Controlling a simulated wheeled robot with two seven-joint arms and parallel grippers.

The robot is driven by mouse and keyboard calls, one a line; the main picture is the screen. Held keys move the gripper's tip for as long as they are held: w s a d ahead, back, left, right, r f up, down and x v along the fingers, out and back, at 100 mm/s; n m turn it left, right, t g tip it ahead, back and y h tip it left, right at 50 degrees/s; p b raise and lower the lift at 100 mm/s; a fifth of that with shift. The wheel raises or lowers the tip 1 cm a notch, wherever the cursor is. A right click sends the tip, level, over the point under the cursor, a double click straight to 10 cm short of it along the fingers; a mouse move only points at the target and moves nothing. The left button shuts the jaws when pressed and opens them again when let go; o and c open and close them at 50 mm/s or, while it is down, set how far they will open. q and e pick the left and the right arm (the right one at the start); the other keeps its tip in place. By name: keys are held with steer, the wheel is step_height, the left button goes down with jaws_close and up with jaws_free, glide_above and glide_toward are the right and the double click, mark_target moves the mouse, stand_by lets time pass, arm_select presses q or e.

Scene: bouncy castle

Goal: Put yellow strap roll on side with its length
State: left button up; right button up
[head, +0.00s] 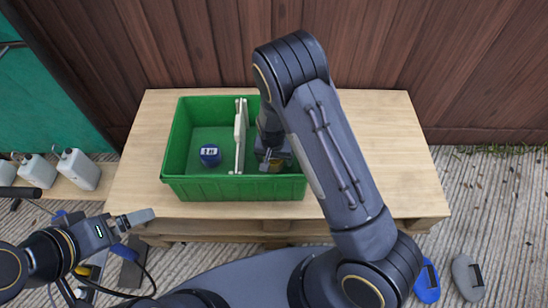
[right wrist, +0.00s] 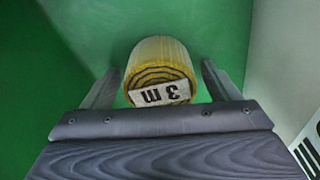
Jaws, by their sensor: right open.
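The yellow strap roll (right wrist: 160,65) is in the right part of the green crate (head: 178,180). Its spiral end, with an upside-down "3 m" label, faces the right wrist camera. In the head view only a small part of the roll (head: 276,166) shows below my right gripper (head: 272,157). My right gripper is open, with one finger on each side of the roll and gaps visible in the right wrist view (right wrist: 160,82). A blue roll (head: 209,155) with a white label sits in the left part. My left gripper (head: 138,218) is outside the crate, at front left; its opening is unclear.
A white divider (head: 239,138) splits the crate and stands right of the roll in the right wrist view (right wrist: 290,65). The crate stands on a wooden table (head: 395,150), clear at right. White bottles (head: 78,168) stand at left. My right arm hides part of the crate.

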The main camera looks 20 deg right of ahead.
mark_target(273, 160)
steer(key=shift+r, duration=0.3)
steer(key=r+p, duration=0.1)
steer(key=r, duration=0.2)
steer(key=r+p, duration=0.1)
steer(key=r, duration=0.3)
steer(key=s+r+p, duration=0.1)
steer(key=r, duration=0.2)
steer(key=shift+a+r, duration=0.25)
steer(key=shift+a, duration=0.05)
steer(key=s+d+r+t+y, duration=0.1)
steer(key=s+d+r+y, duration=0.1)
steer(key=s+r, duration=0.5)
steer(key=s+d+r+y, duration=0.2)
steer(key=s+r+y, duration=0.15)
steer(key=r, duration=0.65)
steer(key=s+d+r+n+t, duration=0.1)
steer(key=s+r, duration=0.1)
steer(key=s, duration=0.4)
steer(key=s+d+r+n+t+h, duration=0.1)
steer(key=s+r+n+t, duration=0.1)
steer(key=s, duration=0.5)
steer(key=shift+s+d+r+n+p, duration=0.15)
steer(key=shift+d+r+n+p, duration=0.2)
steer(key=shift+r, duration=0.5)
